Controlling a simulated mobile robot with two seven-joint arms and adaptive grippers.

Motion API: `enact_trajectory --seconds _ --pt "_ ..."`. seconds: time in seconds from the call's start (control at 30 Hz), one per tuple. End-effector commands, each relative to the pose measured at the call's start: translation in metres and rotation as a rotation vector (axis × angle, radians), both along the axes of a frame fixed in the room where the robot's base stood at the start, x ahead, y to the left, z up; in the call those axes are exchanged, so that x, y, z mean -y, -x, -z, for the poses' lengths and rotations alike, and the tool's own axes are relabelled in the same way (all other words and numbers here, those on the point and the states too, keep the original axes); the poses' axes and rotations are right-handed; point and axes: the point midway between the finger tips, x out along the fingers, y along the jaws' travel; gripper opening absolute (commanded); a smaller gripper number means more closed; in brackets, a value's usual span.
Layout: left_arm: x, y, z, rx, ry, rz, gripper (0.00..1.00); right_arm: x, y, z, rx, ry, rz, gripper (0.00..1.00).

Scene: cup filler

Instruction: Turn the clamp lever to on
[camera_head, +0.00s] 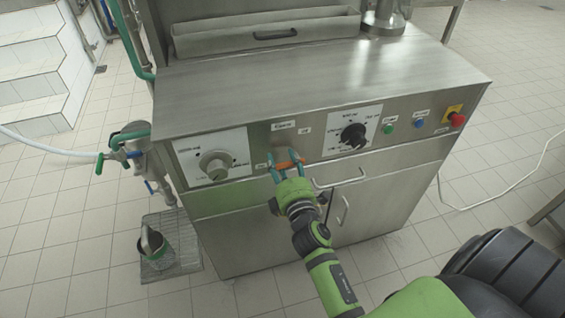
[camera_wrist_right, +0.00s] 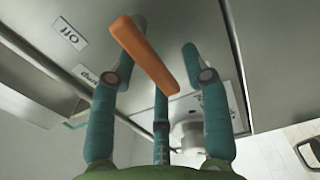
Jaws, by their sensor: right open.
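The clamp lever is an orange bar on the machine's front panel. In the head view the lever (camera_head: 288,164) shows between the knob panels, partly covered by my right gripper. My right gripper (camera_head: 285,163) is open, with its teal fingers on either side of the lever. In the right wrist view the lever (camera_wrist_right: 145,55) runs slanted between the open fingers of the right gripper (camera_wrist_right: 160,62), its wide end toward the "Off" label (camera_wrist_right: 70,34). I cannot tell whether any finger touches it. My left gripper is not in view.
The steel machine (camera_head: 320,85) carries a grey knob (camera_head: 214,164) left of the lever and a black knob (camera_head: 354,135) right of it. A red emergency button (camera_head: 457,119) sits at the far right.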

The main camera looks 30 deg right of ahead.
Motion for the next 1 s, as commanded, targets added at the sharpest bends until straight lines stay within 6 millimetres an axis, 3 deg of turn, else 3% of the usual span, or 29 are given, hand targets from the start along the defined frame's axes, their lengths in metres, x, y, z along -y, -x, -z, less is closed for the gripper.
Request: enact_trajectory --seconds 0.27,0.63,1.0 --pt "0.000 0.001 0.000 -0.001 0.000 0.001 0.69 0.001 0.000 -0.021 0.005 0.006 -0.002 0.48" --pt "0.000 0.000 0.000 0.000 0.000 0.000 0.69 0.000 -0.001 -0.087 0.008 0.002 -0.002 0.48" --pt "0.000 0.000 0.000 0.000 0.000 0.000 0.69 0.000 0.000 -0.101 0.000 0.000 0.000 0.48"
